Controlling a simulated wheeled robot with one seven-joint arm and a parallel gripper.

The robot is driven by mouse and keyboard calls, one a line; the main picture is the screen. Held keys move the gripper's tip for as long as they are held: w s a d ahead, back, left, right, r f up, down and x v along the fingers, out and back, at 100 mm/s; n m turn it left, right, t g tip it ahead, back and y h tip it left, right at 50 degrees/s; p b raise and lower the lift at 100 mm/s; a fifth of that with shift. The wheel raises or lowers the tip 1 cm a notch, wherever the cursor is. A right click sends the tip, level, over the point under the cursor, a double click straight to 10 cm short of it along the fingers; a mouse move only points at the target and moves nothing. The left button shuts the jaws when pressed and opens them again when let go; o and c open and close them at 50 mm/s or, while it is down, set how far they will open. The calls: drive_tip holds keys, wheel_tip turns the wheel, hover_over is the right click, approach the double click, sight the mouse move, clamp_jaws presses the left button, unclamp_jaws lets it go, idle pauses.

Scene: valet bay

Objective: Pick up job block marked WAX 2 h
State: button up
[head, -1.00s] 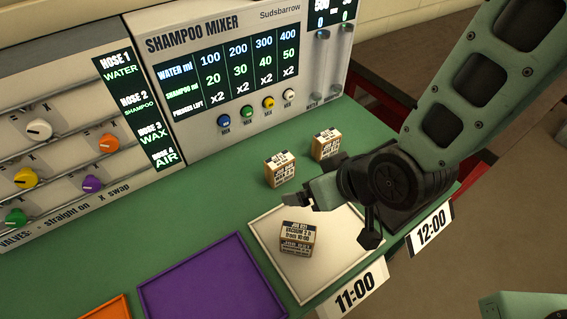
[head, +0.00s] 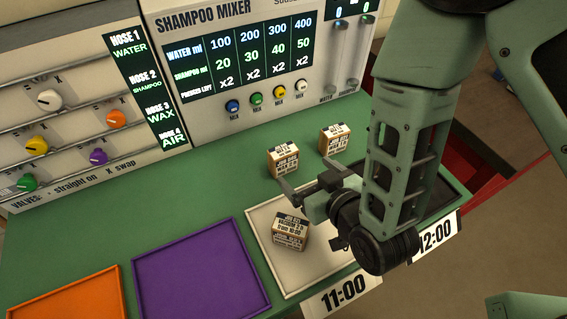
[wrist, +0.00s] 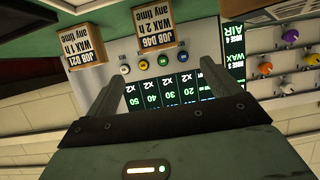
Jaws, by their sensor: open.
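The job block marked WAX 2 h (wrist: 155,32) is a small brown block with a white label reading JOB 046, any time. It appears upside down in the wrist view, lined up between my fingertips but beyond them. In the head view it seems to be the left block (head: 284,160) of two standing at the back of the green counter. My gripper (head: 306,174) is open and empty, in front of these blocks and above the white tray's back edge. Both fingers show in the wrist view (wrist: 160,75).
A VACUUM block (head: 290,231) sits in the white tray (head: 262,222). The shampoo mixer (head: 210,105) stands behind. Purple (head: 195,270) and orange (head: 70,300) trays look empty.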

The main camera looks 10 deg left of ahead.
sight(280, 149)
drive_tip(key=w+f+b, duration=0.1)
drive_tip(key=b, duration=0.4)
drive_tip(key=shift+a, duration=0.4)
drive_tip(key=b, duration=0.5)
drive_tip(key=shift+w+a+f, duration=0.1)
drive_tip(key=shift+f, duration=0.1)
drive_tip(key=b+x, duration=0.2)
drive_tip(key=b, duration=0.3)
drive_tip(key=shift+w+a+f, duration=0.1)
drive_tip(key=shift+w+f, duration=0.05)
drive_tip(key=shift+w, duration=0.1)
drive_tip(key=x, duration=0.2)
drive_tip(key=p+x, duration=0.1)
drive_tip(key=shift+w+a, duration=0.3)
drive_tip(key=shift+a, duration=0.05)
drive_tip(key=shift+p+x, duration=0.4)
drive_tip(key=shift+x, duration=2.6)
drive_tip(key=shift+d, duration=0.1)
drive_tip(key=shift+c, duration=0.3)
drive_tip(key=c, duration=1.1)
